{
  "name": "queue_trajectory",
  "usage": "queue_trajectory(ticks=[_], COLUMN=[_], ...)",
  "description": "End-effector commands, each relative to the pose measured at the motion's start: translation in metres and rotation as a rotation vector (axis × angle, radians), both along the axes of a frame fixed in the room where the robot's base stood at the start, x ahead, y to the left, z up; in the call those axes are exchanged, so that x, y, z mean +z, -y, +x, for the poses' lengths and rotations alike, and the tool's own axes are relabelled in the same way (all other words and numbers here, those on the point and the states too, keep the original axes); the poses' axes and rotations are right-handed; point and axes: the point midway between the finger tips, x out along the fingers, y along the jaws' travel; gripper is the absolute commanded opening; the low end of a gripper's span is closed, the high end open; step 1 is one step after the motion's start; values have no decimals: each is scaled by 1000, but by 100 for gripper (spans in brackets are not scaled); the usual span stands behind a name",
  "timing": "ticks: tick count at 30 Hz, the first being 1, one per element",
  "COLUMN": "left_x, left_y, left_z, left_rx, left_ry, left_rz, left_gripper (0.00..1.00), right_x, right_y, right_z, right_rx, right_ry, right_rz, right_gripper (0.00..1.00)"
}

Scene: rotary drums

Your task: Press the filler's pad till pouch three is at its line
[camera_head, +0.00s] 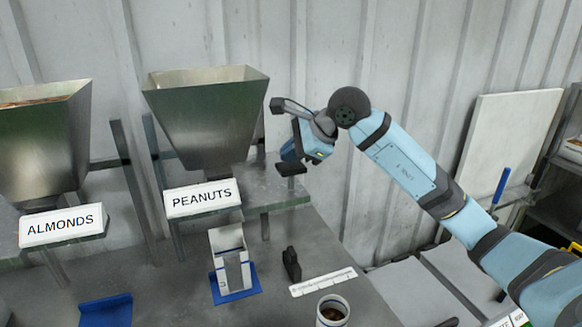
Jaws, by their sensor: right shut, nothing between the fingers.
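The peanut filler (205,115) is a metal hopper with a PEANUTS sign (202,198), standing left of my right arm. Below it, a white open-fronted pouch or carton (231,258) stands upright in a blue holder (236,292); its fill level and any line are too small to make out. My right gripper (290,168) is shut and empty, just right of the hopper's lower part and over the filler's metal shelf (276,197). A dark block shows at its tip; I cannot tell pad from fingertips, or whether they touch. My left gripper is not in view.
An almond hopper (40,145) with an ALMONDS sign (62,225) stands at left, with another blue holder (105,311) in front. A black upright piece (291,264), a white marked strip (323,282) and a cup with brown contents (332,311) stand on the grey bench.

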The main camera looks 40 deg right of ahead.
Motion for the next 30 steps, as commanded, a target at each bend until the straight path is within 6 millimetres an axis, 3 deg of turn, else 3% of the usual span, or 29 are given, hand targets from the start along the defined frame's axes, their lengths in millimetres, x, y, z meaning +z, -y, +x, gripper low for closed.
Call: queue_trajectory(ticks=[30], left_x=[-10], left_y=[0], left_z=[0], left_rx=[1], left_ry=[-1], left_rz=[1], left_gripper=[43], right_x=[-10], right_y=[0], right_z=[0], right_rx=[0], right_ry=[0], right_rz=[0], right_gripper=[0])
